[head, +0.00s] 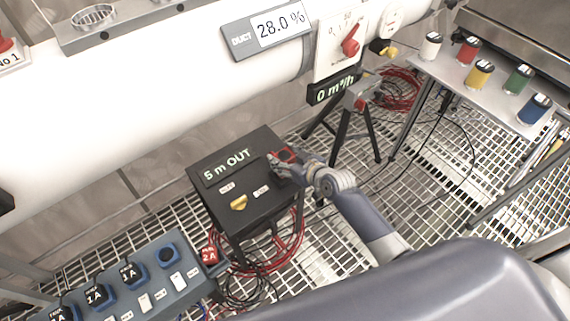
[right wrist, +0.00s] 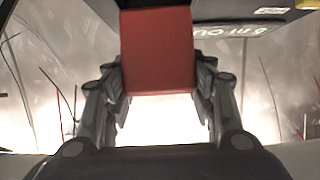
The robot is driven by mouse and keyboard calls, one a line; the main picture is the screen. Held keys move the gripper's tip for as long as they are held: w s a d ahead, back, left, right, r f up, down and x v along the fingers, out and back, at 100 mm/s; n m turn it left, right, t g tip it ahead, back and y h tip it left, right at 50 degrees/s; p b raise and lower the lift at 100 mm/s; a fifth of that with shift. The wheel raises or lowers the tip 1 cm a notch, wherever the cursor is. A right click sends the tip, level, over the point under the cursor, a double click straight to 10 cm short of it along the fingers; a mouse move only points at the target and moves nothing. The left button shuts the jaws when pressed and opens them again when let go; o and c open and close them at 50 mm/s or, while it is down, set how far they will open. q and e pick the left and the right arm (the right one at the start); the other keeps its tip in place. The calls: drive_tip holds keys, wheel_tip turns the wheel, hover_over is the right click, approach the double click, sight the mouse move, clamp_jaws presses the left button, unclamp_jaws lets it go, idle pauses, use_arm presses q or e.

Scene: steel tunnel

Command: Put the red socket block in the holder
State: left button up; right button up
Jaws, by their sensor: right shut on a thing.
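My right gripper (head: 281,165) is at the right end of the top of the black box (head: 238,215), which has a "5 m OUT" display. It is shut on the red socket block (head: 289,154). In the right wrist view the block (right wrist: 157,50) is a plain red face between the two fingers (right wrist: 160,85), with its far end against or in front of something dark. I cannot tell if it touches the box. Which thing is the holder is not clear from these views. My left gripper is out of view.
A blue panel (head: 140,285) with black "1A" plugs and a red "2A" plug (head: 211,255) is at lower left. A yellow knob (head: 239,202) is on the box. Red cables (head: 285,250) hang below. Coloured jars stand on a shelf (head: 455,75) at right.

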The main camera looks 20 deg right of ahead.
drive_tip(key=shift+f+b, duration=0.35)
drive_tip(key=shift+f, duration=1.35)
drive_tip(key=shift+f, duration=0.15)
drive_tip(key=o, duration=1.2)
